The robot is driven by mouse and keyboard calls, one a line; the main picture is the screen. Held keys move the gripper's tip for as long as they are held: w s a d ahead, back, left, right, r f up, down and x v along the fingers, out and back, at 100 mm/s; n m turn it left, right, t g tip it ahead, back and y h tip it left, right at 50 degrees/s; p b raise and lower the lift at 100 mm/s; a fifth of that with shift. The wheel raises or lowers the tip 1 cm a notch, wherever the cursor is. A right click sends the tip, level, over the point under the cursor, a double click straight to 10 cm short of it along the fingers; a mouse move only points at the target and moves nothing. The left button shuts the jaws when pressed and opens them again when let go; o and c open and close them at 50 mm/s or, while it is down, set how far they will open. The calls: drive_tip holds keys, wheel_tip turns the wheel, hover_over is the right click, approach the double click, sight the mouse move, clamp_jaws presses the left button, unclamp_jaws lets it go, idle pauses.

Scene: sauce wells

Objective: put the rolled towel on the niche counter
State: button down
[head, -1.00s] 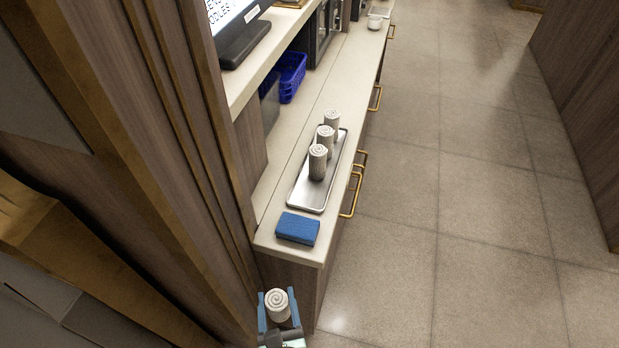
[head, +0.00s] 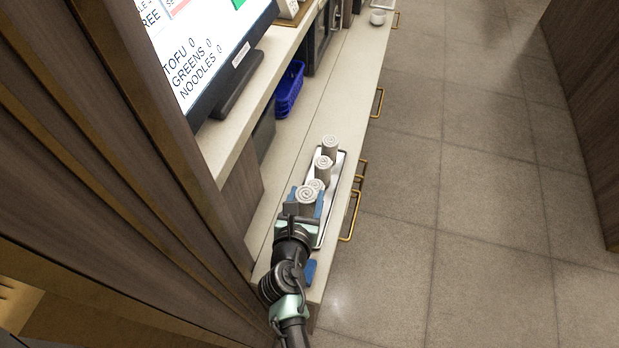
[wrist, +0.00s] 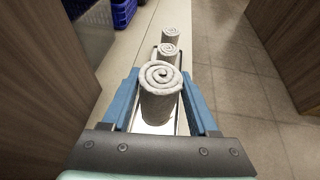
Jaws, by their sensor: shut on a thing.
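My gripper (head: 306,203) is shut on a white rolled towel (head: 306,193), held upright between its blue fingers. The held towel fills the middle of the wrist view (wrist: 160,95), with my gripper (wrist: 160,105) on both sides of it. In the head view it appears over the near part of the metal tray (head: 343,172) on the niche counter (head: 325,90). Its height above them is hard to tell. Other rolled towels (head: 330,146) stand in a row on the tray. The nearest of these is partly hidden behind the held one.
A blue block (head: 309,273) lies at the counter's near end, partly hidden by my arm. A blue basket (head: 289,88) sits at the back under a shelf with a screen (head: 205,50). A wood wall stands close on the left. The counter beyond the tray is largely clear.

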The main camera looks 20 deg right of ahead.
sight(306, 215)
drive_tip(key=shift+s+a+f+b, duration=0.1)
drive_tip(key=shift+s+f+b, duration=0.05)
drive_tip(key=shift+f+b, duration=0.95)
wheel_tip(306, 215, down, 4)
drive_tip(key=b, duration=0.5)
drive_tip(key=shift+f, duration=0.25)
drive_tip(key=shift+f+b, duration=0.4)
drive_tip(key=shift+b, duration=0.05)
drive_tip(key=shift+c, duration=0.4)
unclamp_jaws()
drive_tip(key=shift+s, duration=0.1)
